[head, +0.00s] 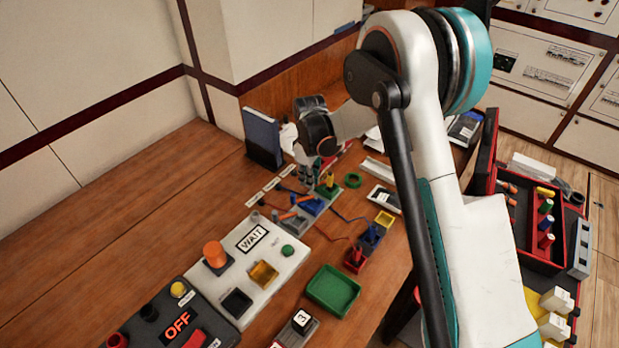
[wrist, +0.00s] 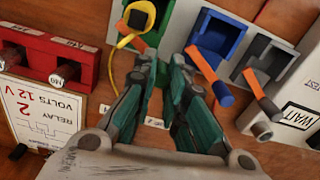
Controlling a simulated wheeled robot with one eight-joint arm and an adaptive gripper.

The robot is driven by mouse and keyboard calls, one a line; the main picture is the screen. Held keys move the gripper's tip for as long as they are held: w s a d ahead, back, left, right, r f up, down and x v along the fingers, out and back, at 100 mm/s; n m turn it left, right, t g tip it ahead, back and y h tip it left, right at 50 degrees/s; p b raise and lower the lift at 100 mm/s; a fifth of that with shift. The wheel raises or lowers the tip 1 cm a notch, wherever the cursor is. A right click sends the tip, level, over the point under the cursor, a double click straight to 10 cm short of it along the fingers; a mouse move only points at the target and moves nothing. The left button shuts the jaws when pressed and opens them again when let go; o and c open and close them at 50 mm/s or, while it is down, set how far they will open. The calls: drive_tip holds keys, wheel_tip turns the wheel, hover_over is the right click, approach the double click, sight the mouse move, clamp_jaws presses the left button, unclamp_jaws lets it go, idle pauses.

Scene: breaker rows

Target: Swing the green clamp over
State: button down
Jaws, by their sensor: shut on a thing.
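In the head view the green clamp (head: 327,191) stands at the far end of a row of clamps, just below my gripper (head: 311,178). In the wrist view my gripper (wrist: 162,62) points at the clamp, its fingers close together.
A red terminal block (wrist: 45,52) and a relay card (wrist: 45,118) lie to the left in the wrist view. A WAIT panel (head: 262,240), a green tray (head: 333,290) and a blue upright binder (head: 262,138) stand around the row. The table's left side is clear.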

drive_tip(key=shift+w+m, duration=0.1)
drive_tip(key=shift+m, duration=0.2)
drive_tip(key=m, duration=0.1)
drive_tip(key=w+m, duration=0.1)
drive_tip(key=m, duration=0.1)
drive_tip(key=w+m, duration=0.1)
drive_tip(key=m, duration=0.1)
drive_tip(key=shift+a, duration=0.15)
drive_tip(key=m, duration=0.2)
drive_tip(key=w+m, duration=0.1)
drive_tip(key=m, duration=0.3)
drive_tip(key=shift+w+d, duration=0.35)
drive_tip(key=shift+d, duration=0.05)
drive_tip(key=shift+m, duration=0.3)
drive_tip(key=c, duration=1.6)
unclamp_jaws()
wheel_tip(320, 180, up, 12)
